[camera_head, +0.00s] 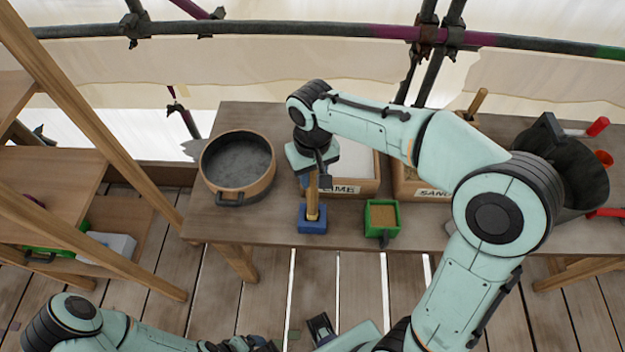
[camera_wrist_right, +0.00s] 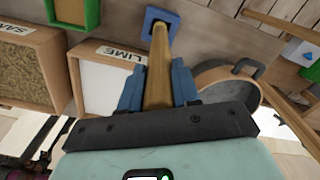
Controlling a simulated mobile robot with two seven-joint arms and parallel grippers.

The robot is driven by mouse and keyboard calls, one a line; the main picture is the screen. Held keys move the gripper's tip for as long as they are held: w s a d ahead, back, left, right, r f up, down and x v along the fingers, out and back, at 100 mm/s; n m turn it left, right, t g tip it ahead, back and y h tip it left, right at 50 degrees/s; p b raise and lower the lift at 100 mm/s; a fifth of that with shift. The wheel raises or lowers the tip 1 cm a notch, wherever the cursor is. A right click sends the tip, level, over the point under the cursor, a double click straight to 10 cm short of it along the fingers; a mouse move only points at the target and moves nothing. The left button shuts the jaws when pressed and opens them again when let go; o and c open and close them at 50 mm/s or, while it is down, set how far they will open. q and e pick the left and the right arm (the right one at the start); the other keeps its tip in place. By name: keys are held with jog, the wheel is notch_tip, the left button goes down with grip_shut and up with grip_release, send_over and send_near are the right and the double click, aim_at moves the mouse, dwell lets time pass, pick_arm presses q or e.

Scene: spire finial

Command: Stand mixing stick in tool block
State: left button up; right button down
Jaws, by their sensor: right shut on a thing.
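The mixing stick (camera_head: 312,203) is a light wooden rod, held about upright over the blue tool block (camera_head: 303,226) at the table's front edge. My right gripper (camera_head: 315,181) is shut on its upper part. In the right wrist view the stick (camera_wrist_right: 158,65) runs between the blue fingers (camera_wrist_right: 158,88) to the tool block (camera_wrist_right: 173,16). Its lower end meets the block's top; I cannot tell whether it is inside the hole or how deep. My left arm shows at the bottom left; its gripper (camera_head: 240,345) is cut off by the frame edge.
A round pot (camera_head: 237,192) stands left on the table (camera_head: 255,232). A green box (camera_head: 382,234) is right of the block. The lime tray (camera_head: 367,186) and sand tray (camera_head: 410,190) lie behind. Wooden shelving is at left.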

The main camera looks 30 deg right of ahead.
pick_arm(q)
jog(key=shift+s+f, duration=0.1)
jog(key=shift+f, duration=0.1)
pick_arm(e)
jog(key=shift+f, duration=1.15)
pick_arm(q)
jog(key=shift+f, duration=0.1)
pick_arm(e)
jog(key=shift+f, duration=0.1)
jog(key=c, duration=0.8)
grip_release()
jog(key=shift+r, duration=0.2)
notch_tip(320, 180, up, 12)
jog(key=shift+f+p, duration=0.1)
jog(key=shift+p, duration=0.85)
pick_arm(q)
jog(key=r, duration=0.1)
jog(key=w+r, duration=0.1)
jog(key=shift+w+r, duration=0.1)
jog(key=shift+r, duration=0.2)
